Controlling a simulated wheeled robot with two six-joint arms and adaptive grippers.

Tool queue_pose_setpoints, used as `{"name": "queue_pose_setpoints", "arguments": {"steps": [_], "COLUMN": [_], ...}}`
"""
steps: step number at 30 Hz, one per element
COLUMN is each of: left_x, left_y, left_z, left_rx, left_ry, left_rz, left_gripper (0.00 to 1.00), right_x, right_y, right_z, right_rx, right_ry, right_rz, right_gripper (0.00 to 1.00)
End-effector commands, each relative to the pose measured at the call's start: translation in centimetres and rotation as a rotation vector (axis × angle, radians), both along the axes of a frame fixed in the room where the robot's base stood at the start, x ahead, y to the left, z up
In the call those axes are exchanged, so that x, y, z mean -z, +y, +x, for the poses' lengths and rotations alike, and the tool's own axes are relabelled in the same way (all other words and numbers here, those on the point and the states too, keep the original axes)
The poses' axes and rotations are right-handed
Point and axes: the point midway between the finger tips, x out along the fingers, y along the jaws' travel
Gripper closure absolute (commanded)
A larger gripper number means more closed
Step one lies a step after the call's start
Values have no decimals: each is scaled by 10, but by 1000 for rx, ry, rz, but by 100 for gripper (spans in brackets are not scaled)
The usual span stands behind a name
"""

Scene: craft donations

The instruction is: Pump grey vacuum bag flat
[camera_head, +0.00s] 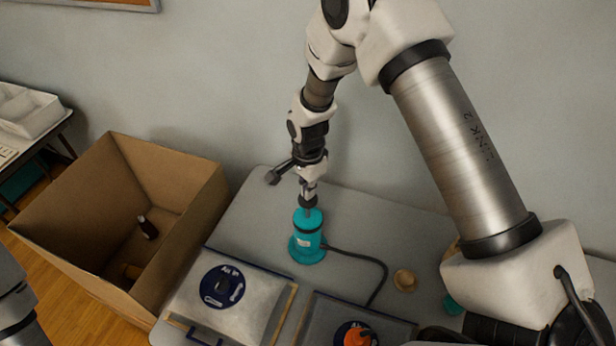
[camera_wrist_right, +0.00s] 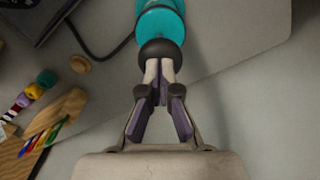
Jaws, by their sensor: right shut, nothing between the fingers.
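A teal pump (camera_head: 307,240) stands upright on the table, with a black round knob on top (camera_wrist_right: 160,52). My right gripper (camera_head: 308,199) points down over the pump. In the right wrist view its fingertips (camera_wrist_right: 161,72) are closed together right at the black knob; whether they touch it I cannot tell. A black hose (camera_head: 375,262) curves from the pump toward a grey bag with an orange cap on a dark disc (camera_head: 320,308), cut off by the lower edge. A paler bag with a blue disc (camera_head: 190,293) lies to its left. My left gripper is out of view.
An open cardboard box (camera_head: 65,240) with a dark item inside stands left of the table (camera_head: 255,205). A small tan round piece (camera_head: 404,280) lies right of the hose. The right wrist view shows a wooden holder with coloured sticks (camera_wrist_right: 60,110) and colourful spools.

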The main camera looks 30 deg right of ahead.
Motion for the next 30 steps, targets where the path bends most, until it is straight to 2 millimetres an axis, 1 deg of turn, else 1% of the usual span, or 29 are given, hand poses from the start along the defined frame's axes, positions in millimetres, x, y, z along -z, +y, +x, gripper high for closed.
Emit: {"name": "queue_pose_setpoints", "arguments": {"steps": [1,10,11,12,16,19,26,30], "left_x": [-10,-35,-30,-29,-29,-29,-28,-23], "left_y": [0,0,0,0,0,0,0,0], "left_z": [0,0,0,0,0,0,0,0], "left_rx": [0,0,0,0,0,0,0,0], "left_ry": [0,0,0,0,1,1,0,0], "left_rz": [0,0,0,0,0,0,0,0], "left_gripper": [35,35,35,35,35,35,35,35], "right_x": [-11,-46,-46,-50,-64,-68,-68,-59], "right_y": [0,0,0,0,0,0,0,0], "right_z": [0,0,1,1,0,0,0,0], "right_rx": [0,0,0,0,0,0,0,0], "right_ry": [0,-1,-2,-2,-2,0,0,1], "right_rz": [0,0,0,0,0,0,0,0], "right_gripper": [100,100,100,100,100,100,100,100]}}
